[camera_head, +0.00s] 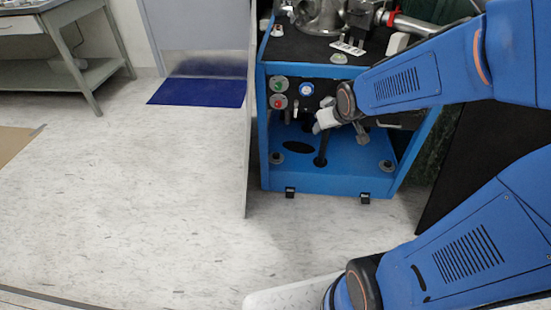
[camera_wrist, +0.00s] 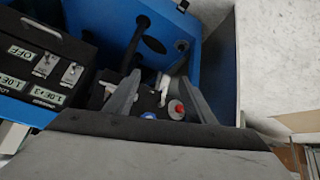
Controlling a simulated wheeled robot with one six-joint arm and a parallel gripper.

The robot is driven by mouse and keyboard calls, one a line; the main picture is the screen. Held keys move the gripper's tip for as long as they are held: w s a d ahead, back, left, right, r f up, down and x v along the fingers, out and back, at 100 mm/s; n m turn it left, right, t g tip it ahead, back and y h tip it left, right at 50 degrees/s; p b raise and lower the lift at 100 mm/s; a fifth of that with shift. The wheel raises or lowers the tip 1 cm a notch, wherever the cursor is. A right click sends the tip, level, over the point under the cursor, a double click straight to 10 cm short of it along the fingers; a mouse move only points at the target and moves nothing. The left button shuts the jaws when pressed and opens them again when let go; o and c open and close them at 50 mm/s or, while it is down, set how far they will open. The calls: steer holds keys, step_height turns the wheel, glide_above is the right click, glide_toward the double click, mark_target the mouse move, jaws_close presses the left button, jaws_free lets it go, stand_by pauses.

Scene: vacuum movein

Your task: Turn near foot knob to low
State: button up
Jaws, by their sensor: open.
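The blue cart (camera_head: 335,180) stands ahead in the head view. Two round grey foot knobs sit on its blue base, one at left (camera_head: 277,158) and one at right (camera_head: 387,165). I cannot tell which is the near one, nor read their settings. One round knob (camera_wrist: 181,45) shows in the wrist view, beyond my fingertips. My gripper (camera_wrist: 160,78) is open, with its two grey fingers apart. It points into the cart, nothing is seen held, and it appears apart from the knob.
Green (camera_head: 280,84) and red (camera_head: 279,102) buttons and a blue dial (camera_head: 307,88) are on the cart's panel. A black box with switches (camera_wrist: 45,65) is at left in the wrist view. A thin partition (camera_head: 249,150) borders the cart's left side.

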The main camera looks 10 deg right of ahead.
steer(key=w+f+n+t, duration=0.1)
steer(key=w+f, duration=0.8)
steer(key=w, duration=0.1)
steer(key=n+t+y, duration=0.1)
steer(key=t+y, duration=0.3)
steer(key=y, duration=0.1)
glide_toward(277, 155)
steer(key=x, duration=0.8)
steer(key=shift+w+a, duration=0.2)
steer(key=c, duration=1.1)
